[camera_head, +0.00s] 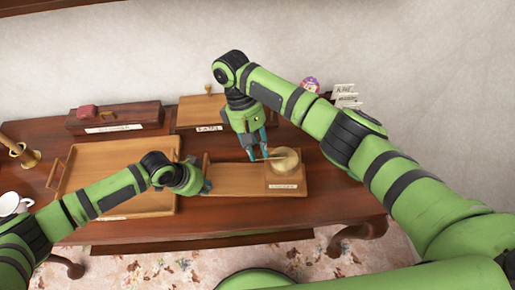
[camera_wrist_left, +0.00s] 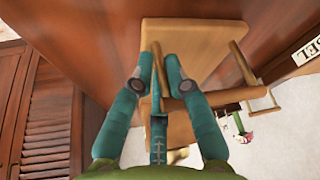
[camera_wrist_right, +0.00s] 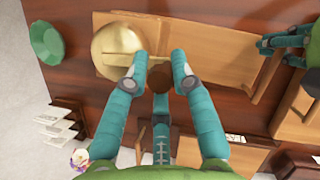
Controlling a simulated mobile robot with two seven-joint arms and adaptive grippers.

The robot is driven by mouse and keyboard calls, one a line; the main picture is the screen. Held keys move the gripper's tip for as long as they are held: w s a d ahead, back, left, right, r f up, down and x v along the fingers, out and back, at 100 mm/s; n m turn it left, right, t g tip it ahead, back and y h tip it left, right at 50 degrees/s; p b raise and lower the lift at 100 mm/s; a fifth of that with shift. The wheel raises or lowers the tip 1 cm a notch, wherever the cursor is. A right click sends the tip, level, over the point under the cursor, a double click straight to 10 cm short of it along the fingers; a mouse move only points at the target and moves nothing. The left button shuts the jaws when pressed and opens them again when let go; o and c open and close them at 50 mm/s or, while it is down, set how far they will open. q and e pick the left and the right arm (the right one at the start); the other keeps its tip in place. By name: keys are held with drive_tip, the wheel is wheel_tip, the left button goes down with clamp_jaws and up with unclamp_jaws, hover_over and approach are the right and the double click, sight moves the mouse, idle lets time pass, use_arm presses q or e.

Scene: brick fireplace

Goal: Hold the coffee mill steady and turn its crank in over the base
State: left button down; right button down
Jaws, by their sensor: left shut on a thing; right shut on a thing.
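The coffee mill is a round brass body (camera_head: 285,163) at the right end of a long wooden base (camera_head: 235,180). It also shows in the right wrist view (camera_wrist_right: 112,42). Its thin brass crank (camera_wrist_right: 148,58) points from the body toward my right gripper, out over the base. My right gripper (camera_head: 260,156) is shut on the crank's dark knob (camera_wrist_right: 160,80), left of the body. The exact contact is partly hidden by the fingers.
A large wooden tray (camera_head: 120,165) lies left of the base. A labelled box (camera_head: 113,117) and a wooden board (camera_head: 200,110) stand behind. Cards (camera_head: 345,95) are at the back right. A green bowl-like thing (camera_wrist_right: 47,42) is beside the mill. A white cup (camera_head: 12,203) stands far left.

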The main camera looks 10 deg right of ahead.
use_arm(q)
drive_tip(key=shift+d+r, duration=0.1)
drive_tip(key=shift+d, duration=0.05)
idle(0.3)
use_arm(e)
drive_tip(key=c, duration=1.1)
unclamp_jaws()
drive_tip(key=shift+w, duration=0.1)
drive_tip(key=v, duration=1.2)
drive_tip(key=shift+r, duration=0.1)
use_arm(q)
drive_tip(key=c, duration=1.1)
unclamp_jaws()
drive_tip(key=shift+o, duration=0.2)
